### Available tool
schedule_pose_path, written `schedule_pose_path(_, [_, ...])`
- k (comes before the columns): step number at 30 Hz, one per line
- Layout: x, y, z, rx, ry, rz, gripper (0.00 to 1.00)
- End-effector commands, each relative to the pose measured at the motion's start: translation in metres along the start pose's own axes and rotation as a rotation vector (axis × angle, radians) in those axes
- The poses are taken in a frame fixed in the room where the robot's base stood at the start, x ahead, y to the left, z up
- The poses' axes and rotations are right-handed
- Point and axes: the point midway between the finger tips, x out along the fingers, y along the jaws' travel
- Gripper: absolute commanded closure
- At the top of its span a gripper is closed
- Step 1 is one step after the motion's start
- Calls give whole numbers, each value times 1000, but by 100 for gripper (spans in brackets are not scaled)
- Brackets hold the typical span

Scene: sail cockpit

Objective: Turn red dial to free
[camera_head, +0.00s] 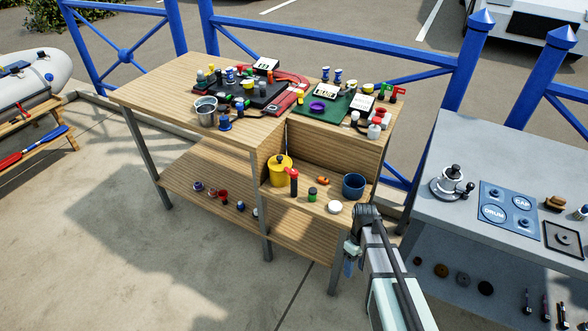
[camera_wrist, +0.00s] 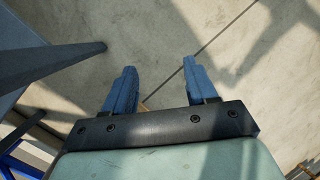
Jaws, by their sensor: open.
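I cannot clearly make out a red dial with a "free" mark in either view. Small red parts show on the wooden bench: a red-topped black piece (camera_head: 293,180) stands on the lower step, and red pieces (camera_head: 393,93) stand at the right end of the green mat (camera_head: 318,112). My gripper (camera_head: 350,262) hangs in front of the bench's right end, apart from these pieces. In the wrist view my gripper (camera_wrist: 158,64) has its two blue fingers spread wide, with only concrete floor between them.
The lower step also holds a yellow pot (camera_head: 280,171), a blue cup (camera_head: 353,185) and a white round piece (camera_head: 334,207). A metal pot (camera_head: 206,113) stands on the bench top. A grey table (camera_head: 425,165) with a winch (camera_head: 452,184) is at right. Blue railings run behind.

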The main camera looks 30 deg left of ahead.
Motion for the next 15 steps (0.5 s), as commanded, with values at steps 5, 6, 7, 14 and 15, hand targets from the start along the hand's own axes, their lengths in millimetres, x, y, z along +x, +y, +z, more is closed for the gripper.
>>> schedule_pose_path(5, [-56, -22, -44, -154, 16, 35, 43])
schedule_pose_path(6, [-68, -28, -52, -186, 18, 41, 43])
schedule_pose_path(7, [-77, -32, -58, -210, 20, 46, 43])
schedule_pose_path(14, [-150, -64, -107, -367, 45, 96, 43])
schedule_pose_path(15, [-165, -68, -117, -387, 52, 108, 43])
